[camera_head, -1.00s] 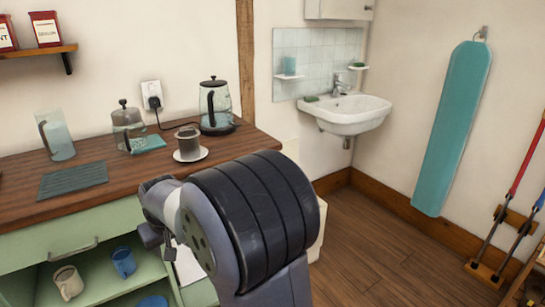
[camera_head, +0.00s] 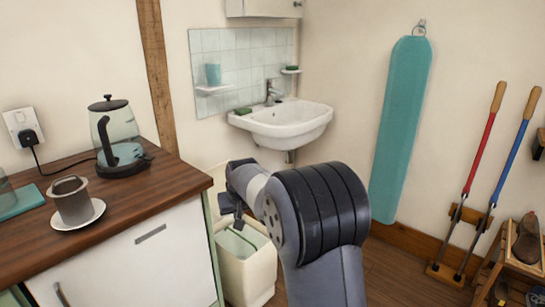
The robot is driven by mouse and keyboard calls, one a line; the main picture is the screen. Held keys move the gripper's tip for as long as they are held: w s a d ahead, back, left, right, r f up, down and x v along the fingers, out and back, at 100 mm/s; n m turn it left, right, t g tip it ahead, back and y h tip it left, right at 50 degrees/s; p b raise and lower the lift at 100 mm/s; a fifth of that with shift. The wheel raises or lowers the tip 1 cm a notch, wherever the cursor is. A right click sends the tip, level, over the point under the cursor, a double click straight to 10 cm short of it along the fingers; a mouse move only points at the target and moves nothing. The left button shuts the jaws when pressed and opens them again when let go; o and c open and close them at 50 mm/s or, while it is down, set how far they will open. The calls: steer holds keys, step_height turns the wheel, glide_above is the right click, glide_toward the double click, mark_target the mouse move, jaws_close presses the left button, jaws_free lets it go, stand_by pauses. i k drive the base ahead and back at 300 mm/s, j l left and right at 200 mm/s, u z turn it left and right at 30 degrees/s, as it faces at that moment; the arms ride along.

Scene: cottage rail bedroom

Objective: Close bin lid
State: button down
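A cream bin (camera_head: 247,277) stands on the floor just right of the counter's end. Its top is open, and a pale green-grey liner or inside (camera_head: 237,243) shows. A cream upright panel (camera_head: 217,180) at the back of the bin looks like its raised lid; my arm hides part of it. My gripper (camera_head: 230,207) is above the bin's opening, in front of the panel as seen here. I cannot tell whether it touches the lid. Its dark fingers are small and partly turned away, so their opening is unclear.
The wooden-topped counter (camera_head: 165,178) on the left holds a glass kettle (camera_head: 117,140) and a cup on a saucer (camera_head: 88,217). A white sink (camera_head: 290,125) hangs on the wall behind. Long-handled tools (camera_head: 483,180) stand at right. Floor shows right of my arm.

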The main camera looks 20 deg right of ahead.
mark_target(217, 171)
steer(key=i+l+z, duration=0.15)
steer(key=z, duration=0.35)
steer(key=i+l+z, duration=0.1)
steer(key=i+z, duration=0.15)
steer(key=z, duration=0.2)
steer(key=i+z, duration=0.2)
steer(key=z, duration=0.3)
steer(key=i+l+u, duration=0.1)
steer(key=i, duration=0.5)
steer(key=i+u, duration=0.15)
steer(key=u, duration=0.35)
steer(key=i+u, duration=0.15)
steer(key=u, duration=0.3)
steer(key=i+u, duration=0.15)
steer(key=u, duration=0.35)
steer(key=i+u, duration=0.25)
steer(key=u, duration=0.2)
steer(key=i+u, duration=0.25)
steer(key=u, duration=0.15)
